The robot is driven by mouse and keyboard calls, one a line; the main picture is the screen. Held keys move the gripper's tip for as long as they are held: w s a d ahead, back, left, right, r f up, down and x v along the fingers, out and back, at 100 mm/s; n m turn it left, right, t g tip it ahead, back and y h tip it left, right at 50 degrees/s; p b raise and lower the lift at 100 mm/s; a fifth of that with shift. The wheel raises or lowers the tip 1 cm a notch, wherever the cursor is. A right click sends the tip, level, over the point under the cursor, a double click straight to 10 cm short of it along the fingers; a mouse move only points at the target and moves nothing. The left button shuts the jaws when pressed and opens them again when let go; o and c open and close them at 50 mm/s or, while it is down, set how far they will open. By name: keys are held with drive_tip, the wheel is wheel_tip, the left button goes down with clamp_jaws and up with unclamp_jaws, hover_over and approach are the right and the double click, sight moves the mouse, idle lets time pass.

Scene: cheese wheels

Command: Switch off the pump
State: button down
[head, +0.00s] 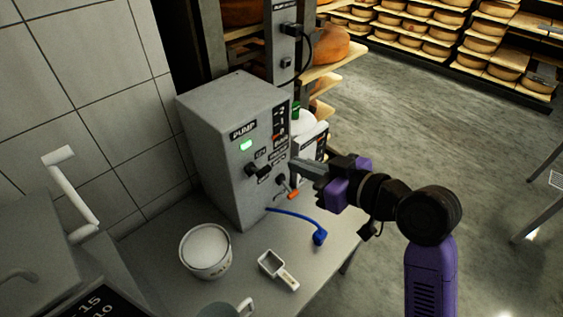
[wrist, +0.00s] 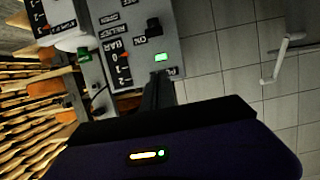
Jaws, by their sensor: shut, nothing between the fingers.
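The grey pump box (head: 222,150) stands on the table against the tiled wall, with a "PUMP" label and a lit green lamp (head: 246,146) on its front. A black rotary knob (head: 257,170) sits below the lamp, and an orange-tipped lever (head: 291,191) is lower right. The wrist view shows the lamp (wrist: 162,57) and the knob (wrist: 153,25) on the panel. My gripper (head: 294,164) is shut and empty, to the right of the knob in the head view. In the wrist view its fingertips (wrist: 160,76) appear just below the lamp. Contact with the panel cannot be told.
A white tub (head: 206,250), a white scoop (head: 277,268), a grey mug (head: 226,308) and a blue hose (head: 295,216) lie in front of the box. A white container with a green cap (head: 304,120) stands behind. Open floor lies to the right.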

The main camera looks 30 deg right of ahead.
idle(0.3)
drive_tip(key=p, duration=0.2)
hover_over(260, 171)
drive_tip(key=s+d, duration=0.2)
drive_tip(key=s, duration=0.1)
wheel_tip(260, 171, down, 3)
drive_tip(key=shift+w+f, duration=0.3)
drive_tip(key=shift+f, duration=0.75)
drive_tip(key=shift+w+f, duration=0.25)
drive_tip(key=shift+f, duration=0.8)
drive_tip(key=shift+f, duration=0.1)
